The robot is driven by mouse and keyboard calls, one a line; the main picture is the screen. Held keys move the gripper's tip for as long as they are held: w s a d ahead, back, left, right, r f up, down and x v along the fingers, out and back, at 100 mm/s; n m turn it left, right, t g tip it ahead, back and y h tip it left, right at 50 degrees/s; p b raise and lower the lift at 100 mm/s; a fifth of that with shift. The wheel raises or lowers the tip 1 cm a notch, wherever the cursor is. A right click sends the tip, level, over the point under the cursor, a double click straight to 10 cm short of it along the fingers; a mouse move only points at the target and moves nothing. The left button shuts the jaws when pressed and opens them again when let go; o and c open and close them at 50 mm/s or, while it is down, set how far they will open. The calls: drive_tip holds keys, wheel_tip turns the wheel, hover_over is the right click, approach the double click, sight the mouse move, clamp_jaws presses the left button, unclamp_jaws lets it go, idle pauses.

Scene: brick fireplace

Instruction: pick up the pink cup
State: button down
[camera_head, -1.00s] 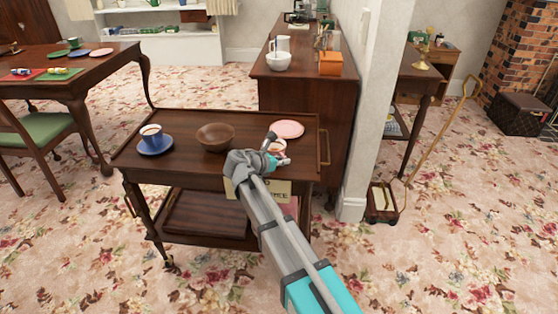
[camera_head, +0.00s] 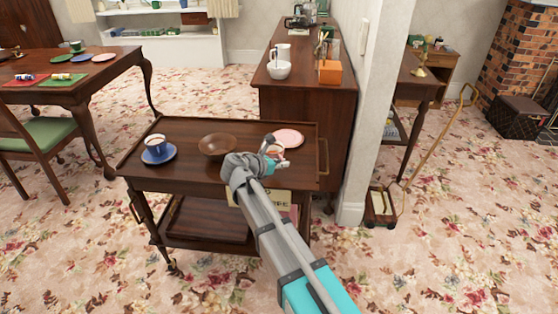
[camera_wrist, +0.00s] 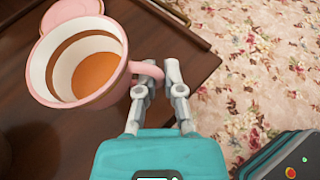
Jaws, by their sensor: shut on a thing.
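The pink cup (camera_wrist: 42,80) has a white and brown inside with brown-orange at the bottom and shows large in the wrist view. My gripper (camera_wrist: 160,68) is shut on its handle, with one finger on each side near the handle's outer edge. In the head view the pink cup (camera_head: 277,149) is partly hidden behind my gripper (camera_head: 269,155), over the right part of the wooden trolley (camera_head: 190,178). It appears raised above the trolley top, but the gap is not clear.
A pink saucer (camera_head: 289,137) lies behind the cup on the trolley. A brown bowl (camera_head: 217,147) and a blue cup (camera_head: 156,145) on a blue saucer (camera_head: 158,157) stand to the left. A dark wooden counter (camera_head: 305,100) and a white wall edge (camera_head: 359,130) are behind to the right.

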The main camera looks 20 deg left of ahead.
drive_tip(key=s+r+p, duration=0.6)
drive_tip(key=s+r, duration=0.1)
drive_tip(key=s, duration=0.4)
drive_tip(key=shift+s+d+p, duration=0.3)
drive_tip(key=shift+d+p, duration=0.1)
drive_tip(key=shift+d, duration=0.05)
drive_tip(key=shift+s+r, duration=0.1)
drive_tip(key=shift+r, duration=0.05)
idle(0.5)
idle(0.5)
